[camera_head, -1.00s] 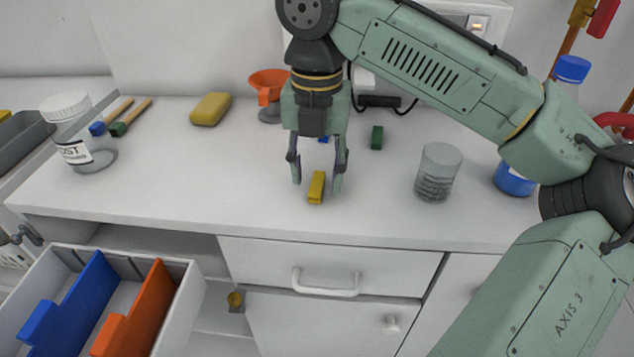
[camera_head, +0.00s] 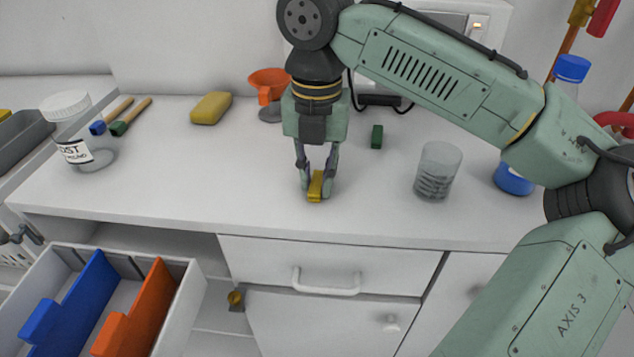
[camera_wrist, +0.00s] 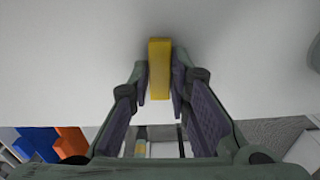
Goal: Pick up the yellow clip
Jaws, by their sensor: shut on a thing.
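The yellow clip (camera_head: 315,187) is a small yellow block on the white worktop, near its front edge. My gripper (camera_head: 317,192) points down over it and is shut on it, one finger on each side. In the wrist view the clip (camera_wrist: 159,68) stands between the fingertips of my gripper (camera_wrist: 160,88), and part of it reaches out past them. The clip looks to be at worktop level; I cannot tell if it is lifted at all.
A glass beaker (camera_head: 437,171) stands to the right and a small green block (camera_head: 377,137) behind. A yellow sponge (camera_head: 211,108), an orange funnel (camera_head: 268,84) and a labelled jar (camera_head: 70,125) stand further left. An open drawer with blue and orange dividers (camera_head: 135,310) is at front left.

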